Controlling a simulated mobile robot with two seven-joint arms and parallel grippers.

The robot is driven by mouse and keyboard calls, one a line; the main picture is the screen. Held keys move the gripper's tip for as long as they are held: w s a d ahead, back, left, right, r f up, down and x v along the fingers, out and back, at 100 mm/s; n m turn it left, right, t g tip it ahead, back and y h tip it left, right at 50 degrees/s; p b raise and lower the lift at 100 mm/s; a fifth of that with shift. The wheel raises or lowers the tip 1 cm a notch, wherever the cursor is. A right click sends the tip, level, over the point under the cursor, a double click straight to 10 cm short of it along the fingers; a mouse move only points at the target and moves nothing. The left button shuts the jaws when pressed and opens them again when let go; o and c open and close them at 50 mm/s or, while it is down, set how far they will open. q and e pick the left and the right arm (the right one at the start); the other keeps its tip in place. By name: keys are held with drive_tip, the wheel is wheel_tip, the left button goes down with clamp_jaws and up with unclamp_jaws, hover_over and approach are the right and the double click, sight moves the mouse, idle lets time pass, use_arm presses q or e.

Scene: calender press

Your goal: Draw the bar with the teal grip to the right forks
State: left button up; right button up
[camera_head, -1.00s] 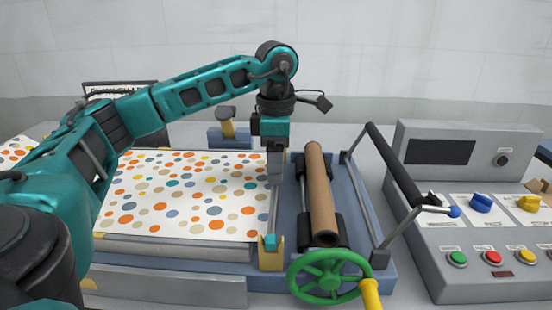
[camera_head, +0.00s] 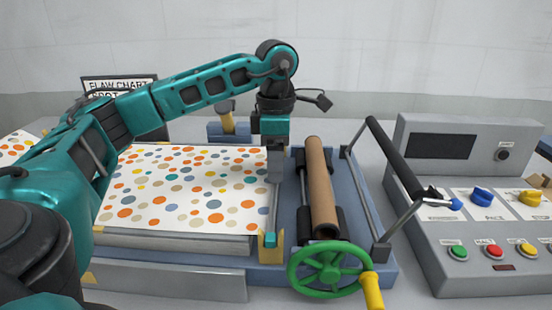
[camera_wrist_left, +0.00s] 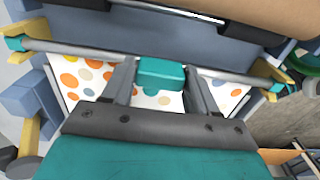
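The grey bar (camera_wrist_left: 80,53) lies across the end of the dotted sheet (camera_head: 185,190) in both views. Its teal grip (camera_wrist_left: 160,74) sits mid-bar between my left gripper's fingers (camera_wrist_left: 160,88), which appear closed against its sides. In the head view my left gripper (camera_head: 275,178) points straight down over the bar and hides the grip. The bar's near teal end (camera_head: 270,239) sits at the yellow fork (camera_head: 271,252) at the sheet's right end. The far fork is hidden in the head view; the wrist view shows yellow forks at both bar ends. My right gripper is out of view.
A brown roller (camera_head: 320,185) stands just right of the bar. A green handwheel (camera_head: 328,268) is in front of it. A black-handled lever frame (camera_head: 395,160) and a control console (camera_head: 485,265) are farther right. A sign (camera_head: 118,86) stands at the back left.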

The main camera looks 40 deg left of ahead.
use_arm(q)
drive_tip(key=o, duration=0.5)
wheel_tip(320, 180, up, 9)
drive_tip(key=shift+f+p, duration=0.1)
drive_tip(key=shift+p, duration=0.7)
wheel_tip(320, 180, up, 4)
drive_tip(key=p, duration=0.2)
drive_tip(key=shift+p, duration=0.3)
